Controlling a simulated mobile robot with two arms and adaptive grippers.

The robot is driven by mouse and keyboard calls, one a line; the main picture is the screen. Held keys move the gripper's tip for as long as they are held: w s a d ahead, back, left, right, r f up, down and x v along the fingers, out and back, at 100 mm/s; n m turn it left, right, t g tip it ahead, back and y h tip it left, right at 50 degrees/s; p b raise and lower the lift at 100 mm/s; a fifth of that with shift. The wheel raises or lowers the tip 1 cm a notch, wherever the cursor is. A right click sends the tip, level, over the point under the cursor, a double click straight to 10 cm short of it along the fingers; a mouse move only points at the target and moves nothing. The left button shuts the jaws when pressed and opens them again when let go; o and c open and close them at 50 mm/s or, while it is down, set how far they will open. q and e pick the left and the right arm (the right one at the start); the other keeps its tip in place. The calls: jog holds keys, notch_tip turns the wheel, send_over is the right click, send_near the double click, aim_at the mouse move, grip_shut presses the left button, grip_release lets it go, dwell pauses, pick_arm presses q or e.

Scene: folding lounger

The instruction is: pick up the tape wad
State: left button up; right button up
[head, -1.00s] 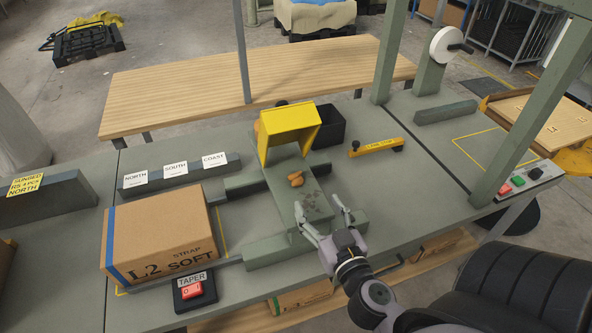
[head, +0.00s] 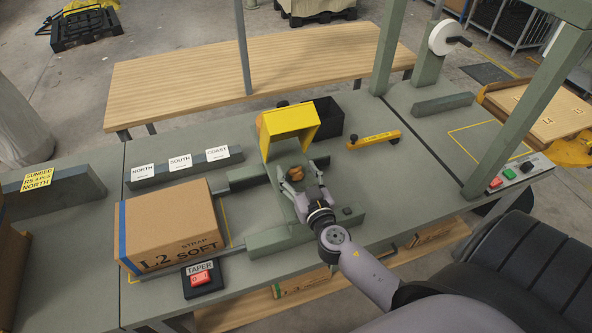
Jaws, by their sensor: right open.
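The tape wad (head: 297,173) is a small brown-orange lump on the grey bed of the taper, just in front of the yellow hood (head: 288,124). My right gripper (head: 303,177) is open, with its fingers reaching toward the wad from the front. One finger lies to each side of the wad in the picture. The wad's lower part is partly hidden by the gripper, and I cannot tell whether the fingers touch it. My left gripper is not in view.
A cardboard box (head: 172,226) stands left of the taper bed. A red taper button (head: 201,279) is in front of it. The bench right of my gripper is clear.

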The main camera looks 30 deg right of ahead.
jog(key=shift+s, duration=0.1)
jog(key=shift+c, duration=0.2)
jog(key=shift+c, duration=0.7)
jog(key=c, duration=0.7)
